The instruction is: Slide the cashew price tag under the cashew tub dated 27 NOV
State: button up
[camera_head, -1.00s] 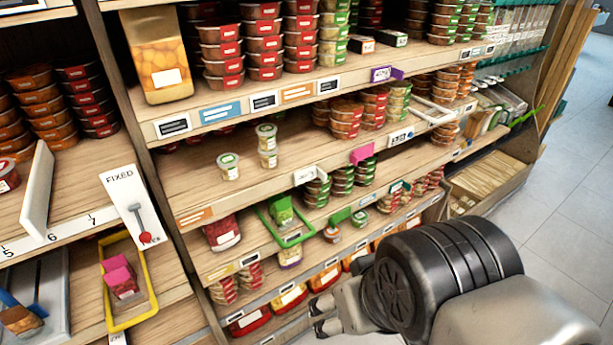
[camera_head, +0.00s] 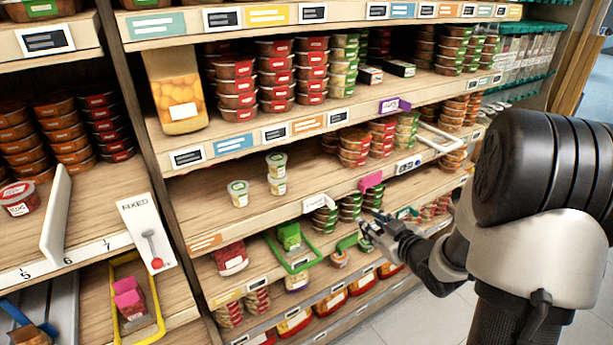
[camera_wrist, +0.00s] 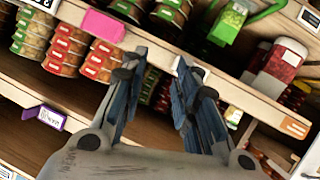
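I cannot read any label, so I cannot tell which tag is the cashew price tag or which tub is dated 27 NOV. Small pale tubs with light lids stand on the middle shelf in the head view: one alone (camera_head: 239,194) and two stacked (camera_head: 277,174). A white tag (camera_head: 317,203), a pink tag (camera_head: 371,181) and a purple tag (camera_head: 394,105) stick out from shelf edges. The pink tag (camera_wrist: 103,25) and purple tag (camera_wrist: 43,117) also show in the wrist view. My gripper (camera_head: 368,224) is open and empty (camera_wrist: 160,62), in front of the shelf edge, below the pink tag.
A green tray (camera_head: 293,262) juts from the lower shelf, left of my gripper. A white wire frame (camera_head: 437,138) sticks out at the right. A yellow tray (camera_head: 152,322) and a FIXED sign (camera_head: 145,235) are at the left. Stacked tubs fill shelves; the middle shelf has bare space.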

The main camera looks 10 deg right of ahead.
notch_tip(320, 180, down, 3)
jog(key=s+t+y, duration=0.3)
jog(key=y+b, duration=0.1)
send_near(333, 205)
jog(key=shift+m+t, duration=0.3)
jog(key=shift+t, duration=0.1)
jog(key=x, duration=0.9)
jog(key=shift+w+f, duration=0.25)
jog(key=shift+f, duration=0.15)
grip_shut()
